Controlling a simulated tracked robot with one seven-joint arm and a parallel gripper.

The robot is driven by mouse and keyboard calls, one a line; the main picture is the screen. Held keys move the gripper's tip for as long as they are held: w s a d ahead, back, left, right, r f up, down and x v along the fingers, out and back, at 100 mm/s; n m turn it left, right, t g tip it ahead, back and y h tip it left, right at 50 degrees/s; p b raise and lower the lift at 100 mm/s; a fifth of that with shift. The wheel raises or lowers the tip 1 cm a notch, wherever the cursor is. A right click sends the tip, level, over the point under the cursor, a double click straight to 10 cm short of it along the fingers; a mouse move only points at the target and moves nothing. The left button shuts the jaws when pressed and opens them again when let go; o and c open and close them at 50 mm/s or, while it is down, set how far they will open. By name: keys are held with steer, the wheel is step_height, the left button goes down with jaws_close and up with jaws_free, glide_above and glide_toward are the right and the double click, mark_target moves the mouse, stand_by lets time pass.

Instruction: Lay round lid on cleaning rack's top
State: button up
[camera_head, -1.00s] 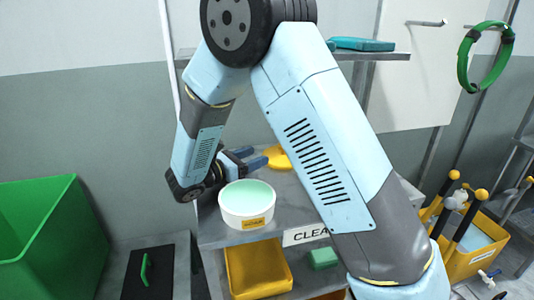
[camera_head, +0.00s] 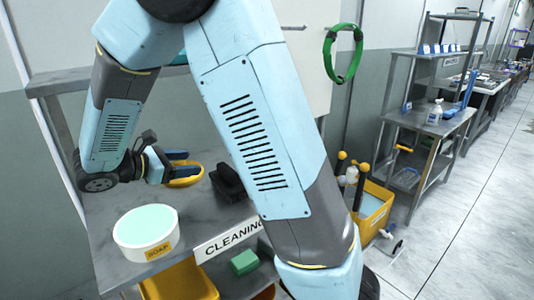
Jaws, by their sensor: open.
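The cleaning rack (camera_head: 100,222) is a grey metal shelf unit with a sign reading CLEANING. A round white tub (camera_head: 147,240) labelled SOAP, mint green inside its rim, stands on its top near the front left. My gripper (camera_head: 190,160) is open, low over the rack's top behind the tub. Its blue fingers are over or beside a rounded yellow item (camera_head: 184,176). I cannot tell whether they touch it, or whether this item is the round lid. I see no other clear lid; my arm hides part of the rack.
A black brush-like item (camera_head: 228,181) lies right of the yellow item. Below are a yellow bin (camera_head: 180,284) and a green block (camera_head: 244,262). A yellow bucket (camera_head: 373,206) and a spray bottle (camera_head: 434,112) on another rack are at the right. The right floor is open.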

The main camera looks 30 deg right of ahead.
steer(key=s+d+r+m+y, duration=0.3)
steer(key=s+d+m+y, duration=0.1)
steer(key=s+m, duration=0.2)
steer(key=s+d+r+m+t+y, duration=0.1)
steer(key=s+d+r+m+y, duration=0.2)
steer(key=s+d+m+y, duration=0.2)
steer(key=s+d+r+m+y, duration=0.3)
steer(key=s+m, duration=0.4)
steer(key=s, duration=0.3)
steer(key=shift+s+d+r+m+y, duration=0.3)
steer(key=shift+d+r+m+y, duration=0.1)
steer(key=shift+d+y, duration=0.4)
